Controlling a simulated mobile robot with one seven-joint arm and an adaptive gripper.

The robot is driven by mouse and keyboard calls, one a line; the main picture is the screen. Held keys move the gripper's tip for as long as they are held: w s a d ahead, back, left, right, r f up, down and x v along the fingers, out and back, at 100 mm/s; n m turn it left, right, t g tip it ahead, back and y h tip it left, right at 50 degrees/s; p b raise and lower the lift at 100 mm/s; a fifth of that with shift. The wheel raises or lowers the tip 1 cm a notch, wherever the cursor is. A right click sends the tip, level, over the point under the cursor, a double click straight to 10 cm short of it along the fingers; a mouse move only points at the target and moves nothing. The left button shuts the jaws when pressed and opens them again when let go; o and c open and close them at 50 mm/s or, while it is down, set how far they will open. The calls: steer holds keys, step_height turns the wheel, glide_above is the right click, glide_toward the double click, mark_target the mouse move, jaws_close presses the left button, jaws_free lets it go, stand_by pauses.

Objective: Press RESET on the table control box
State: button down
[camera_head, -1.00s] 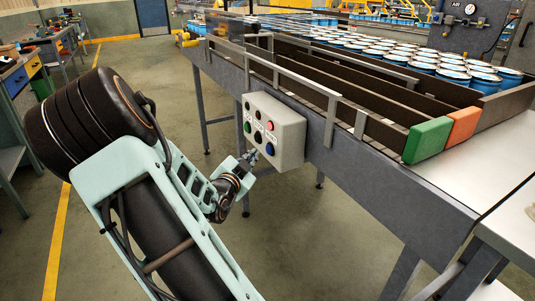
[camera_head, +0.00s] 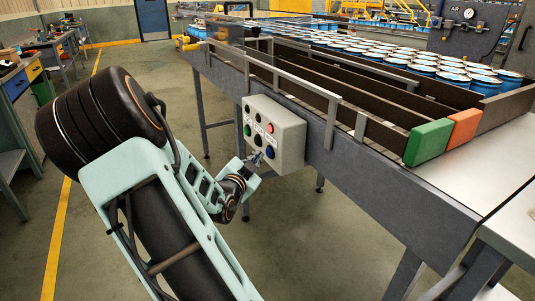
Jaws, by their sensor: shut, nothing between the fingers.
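The control box (camera_head: 290,143) is a light grey box on the near side of the conveyor table. Its face carries several round buttons: a red one (camera_head: 270,128) at upper right, a green one (camera_head: 248,130) at left, a blue one (camera_head: 269,152) at lower right and dark ones. The labels are too small to read, so I cannot tell which is RESET. My gripper (camera_head: 257,159) is shut and empty, its tip close to the lower part of the box face, near the blue button. I cannot tell whether it touches.
The conveyor table (camera_head: 375,180) runs along the right with metal rails and many blue cans (camera_head: 440,70). A green block (camera_head: 428,142) and an orange block (camera_head: 464,128) end the lanes. A workbench (camera_head: 15,75) stands at far left; the floor between is clear.

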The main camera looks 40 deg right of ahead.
stand_by(0.7)
steer(key=shift+s+d+b, duration=0.1)
steer(key=shift+d+b, duration=0.25)
steer(key=shift+d, duration=0.05)
steer(key=shift+s+d+b, duration=0.1)
steer(key=shift+d+b, duration=0.25)
steer(key=shift+d, duration=0.1)
stand_by(0.5)
stand_by(0.4)
steer(key=shift+w+a, duration=0.2)
steer(key=shift+a, duration=0.65)
steer(key=a, duration=0.2)
steer(key=w+a+p, duration=0.1)
steer(key=a, duration=0.2)
steer(key=shift+p, duration=0.3)
steer(key=shift+w, duration=0.1)
stand_by(0.4)
